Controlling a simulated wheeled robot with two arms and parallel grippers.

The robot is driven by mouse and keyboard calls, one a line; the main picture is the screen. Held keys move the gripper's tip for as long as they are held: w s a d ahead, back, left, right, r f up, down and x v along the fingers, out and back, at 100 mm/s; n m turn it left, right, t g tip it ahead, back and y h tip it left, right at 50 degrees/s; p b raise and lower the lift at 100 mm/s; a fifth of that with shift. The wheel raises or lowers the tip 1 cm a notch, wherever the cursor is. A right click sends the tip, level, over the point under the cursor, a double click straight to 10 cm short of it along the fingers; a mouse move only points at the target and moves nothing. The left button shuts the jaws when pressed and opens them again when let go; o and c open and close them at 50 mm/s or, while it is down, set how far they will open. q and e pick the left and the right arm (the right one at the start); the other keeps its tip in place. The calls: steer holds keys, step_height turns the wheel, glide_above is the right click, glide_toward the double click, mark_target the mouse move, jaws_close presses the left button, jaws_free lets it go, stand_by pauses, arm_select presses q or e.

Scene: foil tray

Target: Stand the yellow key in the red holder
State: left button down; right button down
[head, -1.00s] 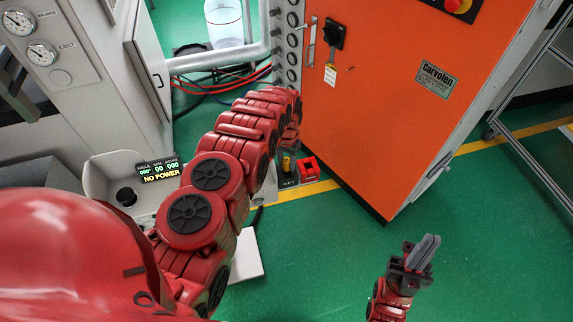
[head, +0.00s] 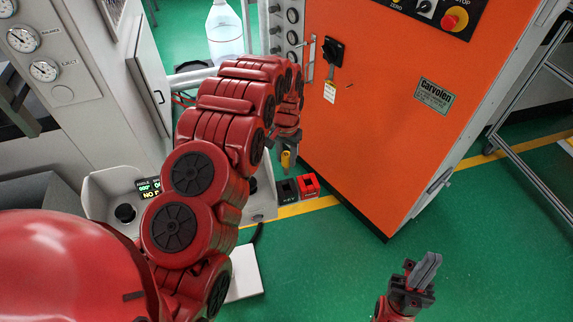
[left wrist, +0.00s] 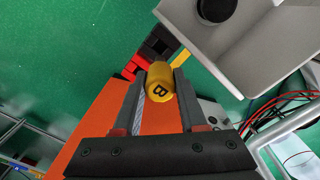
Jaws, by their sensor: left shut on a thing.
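My left gripper (head: 286,146) is shut on the yellow key (head: 286,160). The key hangs below the fingers, above and apart from the black holder (head: 287,190). The red holder (head: 308,184) stands on the floor just to the right of the black one. In the left wrist view the key's round yellow end (left wrist: 160,84), marked B, sits between the two fingers. There the red holder (left wrist: 130,68) shows partly, beside the black one. My right gripper (head: 424,271) is empty at the lower right, its grey fingers together.
An orange cabinet (head: 400,110) stands close behind and right of the holders. A pale machine with a tray-like basin (head: 100,195) is on the left. A white flat piece (head: 245,272) lies nearer me.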

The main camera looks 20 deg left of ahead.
arm_select(q)
step_height(320, 180, up, 9)
steer(key=p, duration=0.7)
steer(key=shift+r, duration=0.1)
steer(key=shift+w+d+r+p, duration=0.1)
steer(key=shift+r+p, duration=0.85)
steer(key=shift+p, duration=0.1)
steer(key=shift+r+p, duration=0.5)
steer(key=shift+r, duration=0.05)
